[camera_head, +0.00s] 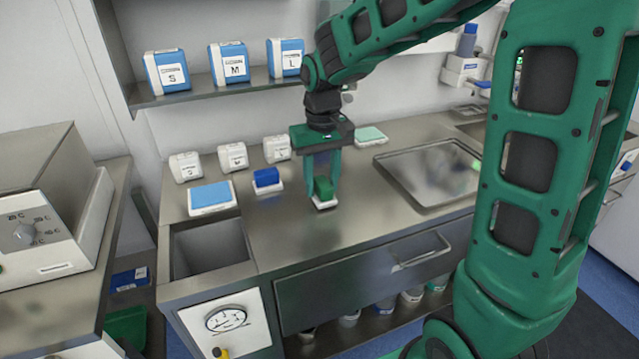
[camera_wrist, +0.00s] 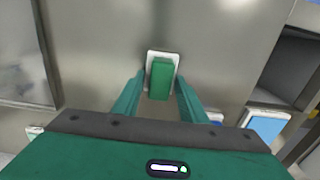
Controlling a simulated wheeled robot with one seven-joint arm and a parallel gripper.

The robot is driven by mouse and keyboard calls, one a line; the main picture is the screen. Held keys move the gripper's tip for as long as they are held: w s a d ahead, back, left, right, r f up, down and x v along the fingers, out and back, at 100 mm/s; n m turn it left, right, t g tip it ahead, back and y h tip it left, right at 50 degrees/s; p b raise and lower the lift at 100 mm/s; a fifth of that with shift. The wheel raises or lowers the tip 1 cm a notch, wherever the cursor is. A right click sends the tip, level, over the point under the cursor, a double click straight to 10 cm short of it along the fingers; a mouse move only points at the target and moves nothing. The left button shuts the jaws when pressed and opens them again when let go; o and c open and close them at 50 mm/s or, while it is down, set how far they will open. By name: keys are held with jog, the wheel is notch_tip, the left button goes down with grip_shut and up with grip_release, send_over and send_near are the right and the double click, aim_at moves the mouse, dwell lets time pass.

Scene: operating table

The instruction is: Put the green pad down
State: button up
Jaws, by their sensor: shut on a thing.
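The green pad (camera_head: 324,188) is a small green block with a white base. It is at the steel counter (camera_head: 300,226), right of the blue pad. My gripper (camera_head: 323,190) points down from above and is shut on the green pad. In the wrist view the green pad (camera_wrist: 161,78) sits between the two green fingers of my gripper (camera_wrist: 160,88), its white base showing around it. The base looks to be at or just above the counter top; I cannot tell if it touches.
A blue pad (camera_head: 266,178) stands close on the left, beside a blue-topped tray (camera_head: 211,197). White boxes (camera_head: 233,157) line the wall. A steel tray (camera_head: 430,172) lies on the right, and a pale green-topped item (camera_head: 370,136) behind. The counter front is clear.

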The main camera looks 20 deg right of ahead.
aim_at(322, 181)
jog(key=shift+f, duration=0.2)
jog(key=shift+f, duration=0.15)
jog(key=o, duration=1.1)
notch_tip(322, 181, up, 12)
jog(key=shift+r, duration=0.2)
